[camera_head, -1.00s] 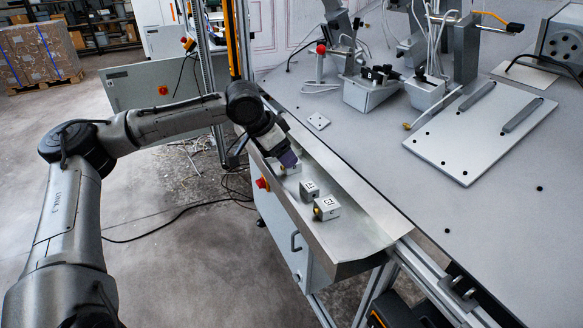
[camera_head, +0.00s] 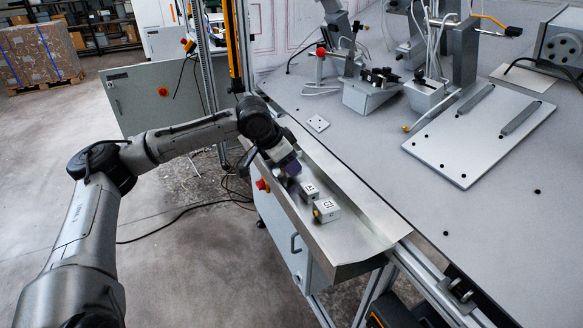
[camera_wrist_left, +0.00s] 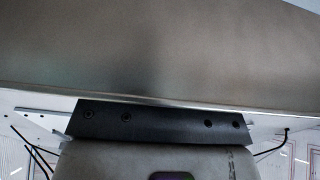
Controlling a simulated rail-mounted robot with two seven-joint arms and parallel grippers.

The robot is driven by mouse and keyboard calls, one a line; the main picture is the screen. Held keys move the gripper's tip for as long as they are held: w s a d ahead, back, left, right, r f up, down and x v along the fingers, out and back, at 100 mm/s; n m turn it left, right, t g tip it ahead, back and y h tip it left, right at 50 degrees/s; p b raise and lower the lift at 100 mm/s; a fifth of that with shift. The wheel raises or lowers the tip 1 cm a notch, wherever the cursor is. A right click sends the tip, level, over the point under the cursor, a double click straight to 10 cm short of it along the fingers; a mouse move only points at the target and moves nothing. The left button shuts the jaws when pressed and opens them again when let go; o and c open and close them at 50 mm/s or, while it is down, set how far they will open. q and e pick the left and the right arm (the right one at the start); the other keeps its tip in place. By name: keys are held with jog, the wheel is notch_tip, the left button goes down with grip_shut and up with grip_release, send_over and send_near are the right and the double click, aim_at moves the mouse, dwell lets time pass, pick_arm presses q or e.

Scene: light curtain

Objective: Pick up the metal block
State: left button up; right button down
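Two small metal blocks with dark markings on top lie in the metal tray (camera_head: 355,240) along the table's front: a middle block (camera_head: 309,190) and a nearer block (camera_head: 326,210) with a yellowish round part on its side. My left gripper (camera_head: 291,169) points down at the tray's far part, just beyond the middle block. A third block seen there earlier is now hidden behind the gripper. The fingertips are too small and dark to tell open from shut. The left wrist view shows a dark bolted bar and a blurred grey-brown surface, no block. My right gripper is out of view.
The grey table (camera_head: 450,215) right of the tray holds a plate with two bars (camera_head: 480,135), a small plate (camera_head: 318,123) and clamp fixtures (camera_head: 370,90). The tray's raised sides flank the blocks. Its near end is clear.

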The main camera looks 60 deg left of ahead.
pick_arm(q)
jog(key=c, duration=0.6)
jog(key=shift+r, duration=0.2)
jog(key=shift+r+p, duration=0.6)
jog(key=shift+p, duration=0.05)
jog(key=r+p, duration=0.1)
jog(key=r, duration=0.1)
jog(key=r+p, duration=0.2)
jog(key=shift+d+p, duration=0.3)
jog(key=shift+d, duration=0.1)
jog(key=w+d+r+p, duration=0.1)
jog(key=d+r+p, duration=0.2)
jog(key=d+p, duration=0.55)
jog(key=w+d+r+p, duration=0.1)
jog(key=d+r+p, duration=0.25)
jog(key=d, duration=1.05)
jog(key=d+r+p, duration=0.3)
jog(key=d+p, duration=0.3)
jog(key=d, duration=0.5)
jog(key=r+m+p, duration=0.1)
jog(key=r+p, duration=1.1)
jog(key=r, duration=0.1)
jog(key=r+h+p, duration=0.1)
jog(key=r+p, duration=1.1)
jog(key=r, duration=0.1)
jog(key=r+m+p, duration=0.1)
jog(key=r+p, duration=1.2)
jog(key=shift+s+r+m, duration=0.15)
jog(key=shift+s+m, duration=0.15)
